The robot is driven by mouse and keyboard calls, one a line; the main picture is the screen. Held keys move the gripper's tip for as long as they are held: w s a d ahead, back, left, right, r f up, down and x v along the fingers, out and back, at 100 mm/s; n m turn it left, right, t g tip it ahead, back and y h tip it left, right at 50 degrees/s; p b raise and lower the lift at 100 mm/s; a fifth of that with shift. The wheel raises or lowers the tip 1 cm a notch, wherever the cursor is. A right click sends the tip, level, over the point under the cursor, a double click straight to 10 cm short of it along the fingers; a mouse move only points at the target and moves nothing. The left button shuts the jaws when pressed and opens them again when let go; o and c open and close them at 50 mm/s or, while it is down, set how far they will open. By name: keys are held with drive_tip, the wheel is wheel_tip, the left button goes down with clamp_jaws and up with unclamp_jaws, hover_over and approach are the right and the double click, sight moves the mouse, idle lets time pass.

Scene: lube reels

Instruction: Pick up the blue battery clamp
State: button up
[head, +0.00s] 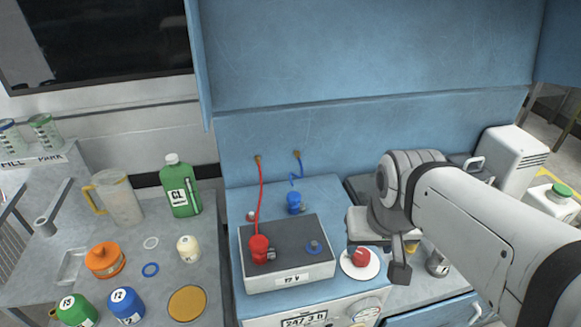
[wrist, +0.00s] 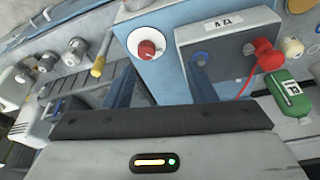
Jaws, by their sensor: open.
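The blue battery clamp (head: 294,202) stands on the blue bench top behind the battery, with a blue cable (head: 297,165) rising to the back panel. I cannot make it out in the wrist view. The grey battery box (head: 275,284), labelled 12 V, has a blue-ringed terminal (head: 315,247), and a red clamp (head: 259,250) sits on its other terminal. My gripper (head: 385,250) is to the right of the battery, apart from the blue clamp. In the wrist view my gripper (wrist: 165,78) is open with nothing between its fingers.
A red knob on a white disc (head: 360,262) lies right of the battery. The red cable (head: 259,195) rises to the back panel. A green bottle (head: 180,190), a jug (head: 120,200) and several small containers stand on the left bench. The tall blue panel (head: 350,140) closes the back.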

drive_tip(key=shift+o, duration=1.2)
drive_tip(key=w+a+m, duration=0.1)
drive_tip(key=w, duration=0.8)
drive_tip(key=shift+f+m+h, duration=0.15)
drive_tip(key=shift+m+h, duration=0.15)
drive_tip(key=m+h+b, duration=0.1)
drive_tip(key=m, duration=0.4)
hover_over(293, 195)
drive_tip(key=s, duration=0.1)
wheel_tip(293, 195, down, 13)
drive_tip(key=shift+a+r, duration=0.1)
drive_tip(key=shift+r, duration=0.1)
drive_tip(key=shift+w+f, duration=0.15)
drive_tip(key=shift+f, duration=0.15)
drive_tip(key=x, duration=0.2)
drive_tip(key=p+x, duration=0.1)
drive_tip(key=x, duration=0.2)
drive_tip(key=p+x, duration=0.1)
drive_tip(key=x, duration=0.1)
drive_tip(key=shift+s+a+f, duration=0.1)
drive_tip(key=shift+s+f, duration=0.15)
drive_tip(key=shift+s, duration=0.1)
drive_tip(key=shift+c, duration=0.5)
drive_tip(key=c, duration=1)
